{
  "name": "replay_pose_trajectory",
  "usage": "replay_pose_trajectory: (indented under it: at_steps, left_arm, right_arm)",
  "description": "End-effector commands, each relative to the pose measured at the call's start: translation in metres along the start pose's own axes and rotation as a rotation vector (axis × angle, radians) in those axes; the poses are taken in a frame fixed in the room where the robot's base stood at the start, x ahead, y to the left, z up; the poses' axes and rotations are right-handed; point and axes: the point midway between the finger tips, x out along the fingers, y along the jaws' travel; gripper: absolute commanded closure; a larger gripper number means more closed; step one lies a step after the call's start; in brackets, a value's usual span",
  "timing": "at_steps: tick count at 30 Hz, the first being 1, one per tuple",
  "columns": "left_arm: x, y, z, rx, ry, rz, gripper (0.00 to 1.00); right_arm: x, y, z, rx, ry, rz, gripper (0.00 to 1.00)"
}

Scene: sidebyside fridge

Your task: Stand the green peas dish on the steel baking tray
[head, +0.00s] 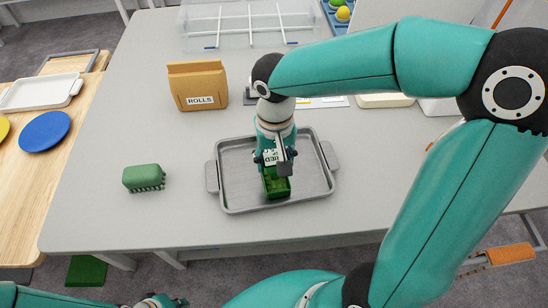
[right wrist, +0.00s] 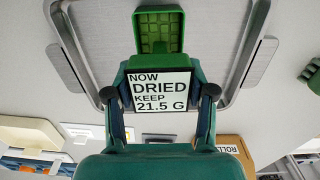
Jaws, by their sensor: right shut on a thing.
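The steel baking tray (head: 233,188) lies flat on the grey table, with a handle at each side; it also fills the upper middle of the right wrist view (right wrist: 215,62). The green dish (head: 276,188) is over the middle of the tray, and I cannot tell if it touches it. My right gripper (head: 276,160) is shut on the dish from above. In the right wrist view the green dish (right wrist: 158,30) carries a white label reading "NOW DRIED KEEP 21.5 G" between the fingers. My left gripper (head: 158,301) is partly in view at the bottom edge, its fingers unclear.
A green brush (head: 144,177) lies left of the tray. A brown rolls bag (head: 198,85) stands behind it. A clear divided bin (head: 240,22) is at the back. A wooden counter at left holds a blue plate (head: 45,131) and a white tray (head: 40,93).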

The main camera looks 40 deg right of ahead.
Motion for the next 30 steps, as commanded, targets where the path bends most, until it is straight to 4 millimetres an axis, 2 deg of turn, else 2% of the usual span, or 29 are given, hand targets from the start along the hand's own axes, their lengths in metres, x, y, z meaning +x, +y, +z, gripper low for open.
replay_pose_trajectory:
  at_steps: [2,3,7,20,23,30]
  left_arm:
    - [0.003,-0.001,0.0,0.0,0.0,0.0,1.0]
    - [0.002,-0.001,0.0,0.0,0.0,0.0,1.0]
    - [0.002,-0.001,0.0,0.0,0.0,0.0,1.0]
    - [-0.001,0.0,0.0,0.0,0.0,0.0,1.0]
    - [-0.001,0.0,0.0,0.0,0.0,0.0,1.0]
    - [-0.004,0.001,0.0,0.0,0.0,0.0,1.0]
  right_arm:
    - [0.003,0.0,0.0,0.0,0.001,0.0,1.0]
    - [0.002,0.0,0.0,0.0,0.0,0.0,0.42]
    - [0.002,0.0,0.0,-0.001,0.0,0.0,0.2]
    - [-0.003,0.0,0.0,0.0,0.002,-0.001,0.2]
    - [-0.014,-0.001,-0.001,-0.001,0.004,-0.001,0.2]
    - [-0.06,-0.001,-0.001,0.0,0.006,-0.003,0.2]
